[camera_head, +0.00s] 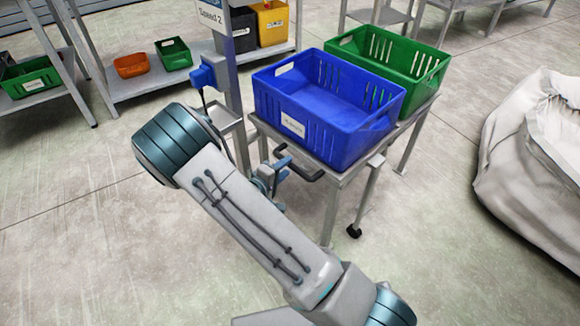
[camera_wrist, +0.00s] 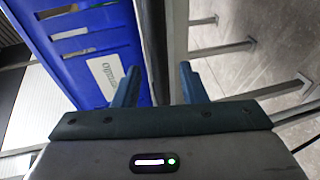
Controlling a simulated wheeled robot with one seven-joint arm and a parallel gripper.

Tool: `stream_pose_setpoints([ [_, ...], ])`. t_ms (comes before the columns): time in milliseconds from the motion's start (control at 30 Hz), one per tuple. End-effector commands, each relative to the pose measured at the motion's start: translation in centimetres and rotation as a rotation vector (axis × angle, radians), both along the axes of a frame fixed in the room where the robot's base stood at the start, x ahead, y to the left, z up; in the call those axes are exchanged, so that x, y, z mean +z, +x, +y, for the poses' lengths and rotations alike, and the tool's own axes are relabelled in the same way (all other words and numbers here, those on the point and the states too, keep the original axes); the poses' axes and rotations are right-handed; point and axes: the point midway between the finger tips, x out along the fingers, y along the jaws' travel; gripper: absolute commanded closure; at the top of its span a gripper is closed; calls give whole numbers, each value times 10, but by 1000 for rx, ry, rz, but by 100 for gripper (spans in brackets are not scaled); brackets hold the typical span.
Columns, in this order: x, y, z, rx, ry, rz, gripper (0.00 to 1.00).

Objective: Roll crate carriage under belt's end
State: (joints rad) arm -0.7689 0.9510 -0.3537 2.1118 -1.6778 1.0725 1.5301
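The crate carriage (camera_head: 335,178) is a grey metal frame on legs, with a black caster at one leg's foot. It bears a blue crate (camera_head: 310,135) in front and a green crate (camera_head: 425,65) behind. A dark handle (camera_head: 313,177) sticks out from its near left side. My gripper (camera_head: 277,170) is at this handle, partly hidden by my arm in the head view. In the wrist view my gripper's two fingers (camera_wrist: 160,85) stand apart, with a dark bar and grey frame edge beyond or between them. Contact with the handle cannot be told. No belt's end is clearly seen.
A post with a blue device (camera_head: 208,75) and a sign stands left of the carriage. Shelves (camera_head: 150,85) with small bins stand at the back left. A large white sack (camera_head: 530,165) lies at the right. The floor between carriage and sack is clear.

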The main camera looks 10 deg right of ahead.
Motion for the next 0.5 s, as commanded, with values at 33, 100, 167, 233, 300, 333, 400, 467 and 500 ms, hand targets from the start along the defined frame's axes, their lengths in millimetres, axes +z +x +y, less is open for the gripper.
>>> stream_pose_setpoints([
  [33,-3,5,-7,-2,0,0,62],
  [100,-5,11,-14,-2,0,0,62],
  [167,-6,15,-18,-1,1,-1,62],
  [233,-7,18,-22,0,1,1,62],
  [300,-7,20,-24,-1,1,1,62],
  [333,-7,21,-25,-1,1,1,62],
  [400,-7,21,-25,-1,1,1,62],
  [467,-7,21,-25,0,1,1,62],
  [500,-7,21,-25,0,1,1,62],
])
